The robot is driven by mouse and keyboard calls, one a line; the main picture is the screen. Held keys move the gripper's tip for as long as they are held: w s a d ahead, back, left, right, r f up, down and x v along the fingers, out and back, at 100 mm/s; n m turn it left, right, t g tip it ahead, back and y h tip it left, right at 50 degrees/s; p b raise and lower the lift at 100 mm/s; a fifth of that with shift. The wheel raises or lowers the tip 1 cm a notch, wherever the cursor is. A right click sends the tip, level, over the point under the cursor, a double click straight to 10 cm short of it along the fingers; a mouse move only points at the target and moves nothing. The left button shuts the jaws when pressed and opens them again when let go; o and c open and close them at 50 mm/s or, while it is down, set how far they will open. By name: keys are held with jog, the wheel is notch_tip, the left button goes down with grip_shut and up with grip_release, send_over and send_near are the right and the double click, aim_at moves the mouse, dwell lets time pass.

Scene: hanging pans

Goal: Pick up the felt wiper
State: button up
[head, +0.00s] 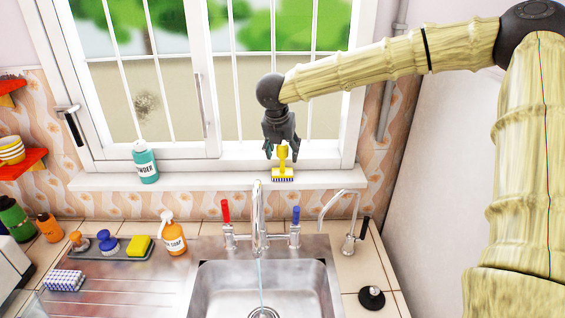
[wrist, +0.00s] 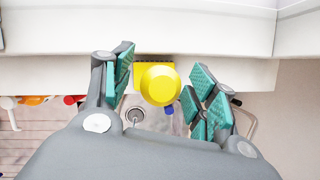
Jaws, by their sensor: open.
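A yellow wiper-like tool (head: 283,174), which I take for the felt wiper, stands upright on the windowsill. It has a narrow yellow handle and a wide base with a dark, striped lower edge. My gripper (head: 281,150) is directly above it, pointing down, with its fingers beside the top of the handle. In the wrist view the round yellow handle top (wrist: 160,85) lies between the open teal-padded fingers of my gripper (wrist: 161,88). Gaps show on both sides, with the right pad close.
The window bars and frame stand close behind my gripper. A teal powder bottle (head: 145,163) is on the left of the white sill (head: 215,180). Below are the tap (head: 258,215), with water running, and the sink (head: 205,290). A soap bottle (head: 174,236) and yellow sponge (head: 138,246) stand left.

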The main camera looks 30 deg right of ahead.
jog(key=c, duration=1.1)
